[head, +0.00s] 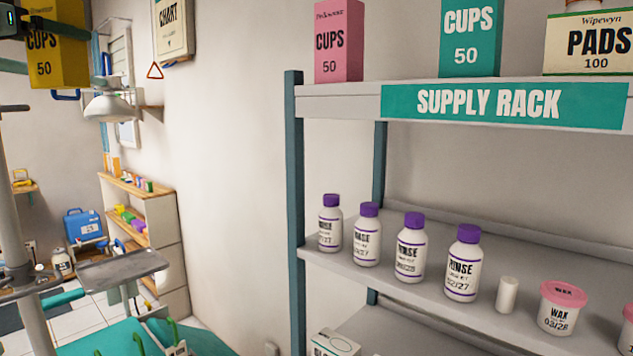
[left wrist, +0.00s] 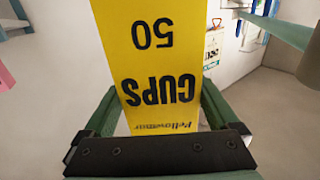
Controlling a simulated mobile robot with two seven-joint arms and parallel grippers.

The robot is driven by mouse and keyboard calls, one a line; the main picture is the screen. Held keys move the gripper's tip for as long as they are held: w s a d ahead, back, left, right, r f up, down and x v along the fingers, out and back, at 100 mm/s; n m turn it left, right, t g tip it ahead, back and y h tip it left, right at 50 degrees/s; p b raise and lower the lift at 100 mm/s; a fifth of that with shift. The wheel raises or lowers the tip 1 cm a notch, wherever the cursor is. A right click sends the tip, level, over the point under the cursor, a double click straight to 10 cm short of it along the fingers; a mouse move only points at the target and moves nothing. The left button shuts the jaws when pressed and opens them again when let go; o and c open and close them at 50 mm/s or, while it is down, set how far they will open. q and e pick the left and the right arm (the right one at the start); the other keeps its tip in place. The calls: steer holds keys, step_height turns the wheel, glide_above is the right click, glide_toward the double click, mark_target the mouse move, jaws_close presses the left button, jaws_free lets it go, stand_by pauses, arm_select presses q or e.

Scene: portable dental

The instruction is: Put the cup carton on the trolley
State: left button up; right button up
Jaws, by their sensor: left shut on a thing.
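A yellow cup carton (head: 57,52), marked CUPS 50, is held up at the top left of the head view. It also fills the middle of the left wrist view (left wrist: 155,50), where its lettering is upside down. My left gripper (left wrist: 158,112) is shut on the carton, with a green finger on each side of it. In the head view only parts of this gripper show at the left edge, beside the carton. My right gripper is not in view. I cannot make out a trolley for certain.
A supply rack (head: 340,102) stands on the right. A pink carton (head: 339,40), a teal carton (head: 469,38) and a pads box (head: 590,42) are on top. Several rinse bottles (head: 408,247) stand below. A metal tray (head: 122,268) and shelves (head: 155,205) are at left.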

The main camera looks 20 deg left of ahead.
arm_select(q)
steer(key=w+d+f+n+g+y, duration=0.1)
steer(key=w+d+f+n+y, duration=0.15)
steer(key=w+f, duration=0.75)
steer(key=w+d+f+n+g+y, duration=0.3)
steer(key=w+f, duration=0.4)
steer(key=f, duration=0.7)
steer(key=d+f+m+t+h, duration=0.3)
steer(key=d+f+m, duration=0.1)
steer(key=d+f, duration=1.2)
steer(key=s+d+f+m+t+h, duration=0.1)
steer(key=s+d+f+m+h, duration=0.1)
steer(key=s+d+f+h, duration=0.35)
steer(key=s+d+f+m+t+h, duration=0.1)
steer(key=s+d+f+m+h, duration=0.15)
steer(key=s+d+f, duration=0.9)
steer(key=s+d, duration=0.3)
steer(key=d, duration=0.2)
steer(key=shift+d+f+y, duration=0.2)
steer(key=shift+d+y, duration=0.15)
steer(key=shift+y, duration=0.1)
steer(key=shift+s, duration=0.1)
